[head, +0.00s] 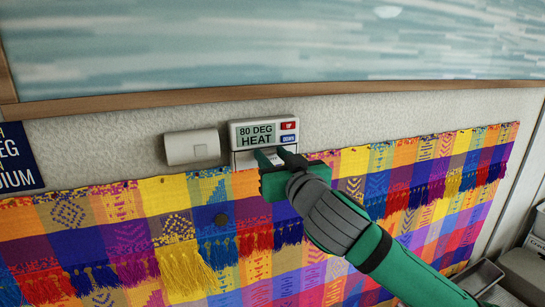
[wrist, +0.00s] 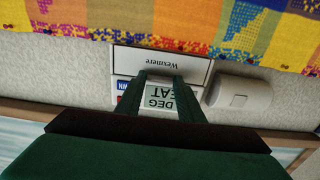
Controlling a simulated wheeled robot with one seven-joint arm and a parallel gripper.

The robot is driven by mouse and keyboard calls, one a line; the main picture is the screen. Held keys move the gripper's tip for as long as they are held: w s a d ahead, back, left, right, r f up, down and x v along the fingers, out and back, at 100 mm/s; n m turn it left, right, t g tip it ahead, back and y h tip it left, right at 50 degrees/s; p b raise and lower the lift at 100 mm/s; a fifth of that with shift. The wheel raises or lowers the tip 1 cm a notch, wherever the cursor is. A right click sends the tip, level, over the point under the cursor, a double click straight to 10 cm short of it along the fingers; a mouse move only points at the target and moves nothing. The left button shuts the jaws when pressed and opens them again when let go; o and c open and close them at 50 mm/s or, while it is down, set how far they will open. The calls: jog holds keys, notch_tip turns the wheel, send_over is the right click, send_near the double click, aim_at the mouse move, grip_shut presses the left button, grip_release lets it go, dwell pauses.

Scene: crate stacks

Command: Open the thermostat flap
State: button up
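The white thermostat (head: 234,136) is fixed to the wall in the head view, its screen reading "80 DEG HEAT". Its lower panel, the flap (wrist: 160,63), bears the word "Wexmere" and shows upside down in the wrist view. I cannot tell whether the flap stands slightly out from the body. My gripper (head: 271,155) is in front of the thermostat's lower part and hides much of the flap in the head view. In the wrist view my gripper (wrist: 161,76) has its fingers apart, tips near the line between flap and screen, with nothing between them. Contact is unclear.
A red button (head: 289,126) and a blue "DOWN" button (head: 289,139) sit right of the screen. A white box (head: 192,147) is on the wall to the left. A colourful tasselled textile (head: 130,230) hangs just below. A wooden rail (head: 180,98) runs above.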

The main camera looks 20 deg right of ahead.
jog(key=c, duration=0.4)
jog(key=shift+c, duration=0.2)
